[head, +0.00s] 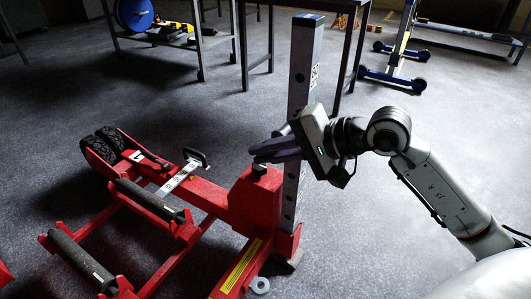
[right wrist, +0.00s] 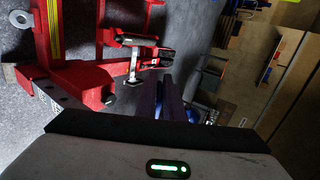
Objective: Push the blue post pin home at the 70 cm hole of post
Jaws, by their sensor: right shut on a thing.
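My left gripper is not in view.
Black rollers (head: 150,199) and dark wheels (head: 110,142) of the jack lie to the left. A metal washer (head: 260,285) is at the front. A table (head: 170,40) and a blue-footed stand (head: 392,75) are at the back. The floor between is open.

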